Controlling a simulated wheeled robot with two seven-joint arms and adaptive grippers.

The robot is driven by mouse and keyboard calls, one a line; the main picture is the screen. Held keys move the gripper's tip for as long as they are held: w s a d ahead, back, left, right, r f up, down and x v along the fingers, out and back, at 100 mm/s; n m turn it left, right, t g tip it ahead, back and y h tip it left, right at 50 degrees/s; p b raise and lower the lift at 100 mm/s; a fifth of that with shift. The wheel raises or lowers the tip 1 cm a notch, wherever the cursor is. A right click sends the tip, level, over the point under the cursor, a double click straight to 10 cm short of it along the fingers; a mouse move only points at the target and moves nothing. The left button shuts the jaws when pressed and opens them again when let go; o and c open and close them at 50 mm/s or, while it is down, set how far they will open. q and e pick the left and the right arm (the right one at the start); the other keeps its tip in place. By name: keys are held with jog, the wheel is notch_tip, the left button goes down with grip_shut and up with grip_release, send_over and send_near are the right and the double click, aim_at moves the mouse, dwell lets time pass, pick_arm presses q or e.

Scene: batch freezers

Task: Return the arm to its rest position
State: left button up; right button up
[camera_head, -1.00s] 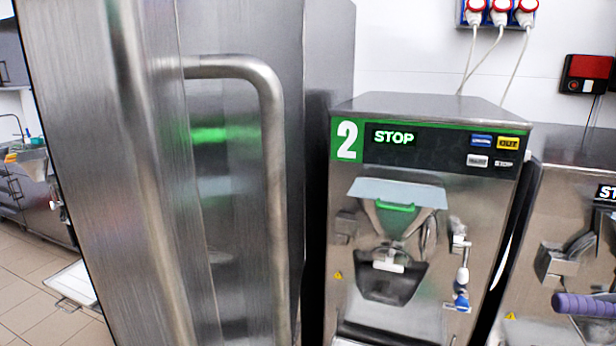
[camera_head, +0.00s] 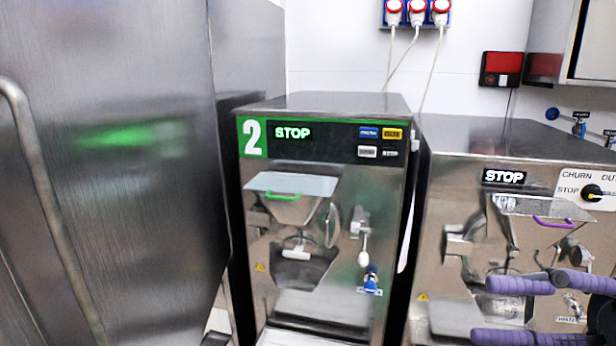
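A small dark shape (camera_head: 216,339) shows at the bottom edge between the steel cabinet and the machine. I cannot tell what it is.
A tall steel cabinet (camera_head: 140,200) with a bar handle (camera_head: 45,190) fills the left. Batch freezer 2 (camera_head: 330,180) stands at the centre, display reading STOP. Plugs (camera_head: 417,12) hang on the wall.

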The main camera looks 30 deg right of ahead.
jog(key=w+a+f+m+g+h, duration=0.1)
jog(key=w+a+f+h, duration=0.15)
jog(key=w+a, duration=0.4)
jog(key=w+a+f+m+h, duration=0.1)
jog(key=w+a+f, duration=0.3)
jog(key=w, duration=0.6)
jog(key=w+a+f+m+g+h, duration=0.1)
jog(key=w+a+f+m+h, duration=0.15)
jog(key=w+a, duration=0.5)
jog(key=w+a+f+m+g+h, duration=0.1)
jog(key=w+f, duration=0.6)
jog(key=f, duration=0.4)
jog(key=w+a+f+m+g+h, duration=0.1)
jog(key=w+f, duration=0.7)
jog(key=f, duration=0.3)
notch_tip(320, 180, down, 30)
jog(key=s+d+m+g+h, duration=0.1)
jog(key=d+m+g+h, duration=0.1)
jog(key=d+m+g, duration=0.15)
jog(key=s+f+m+g, duration=0.2)
jog(key=s+f+g, duration=0.2)
jog(key=s+f, duration=1.4)
jog(key=shift+x, duration=0.85)
jog(key=shift+d, duration=0.15)
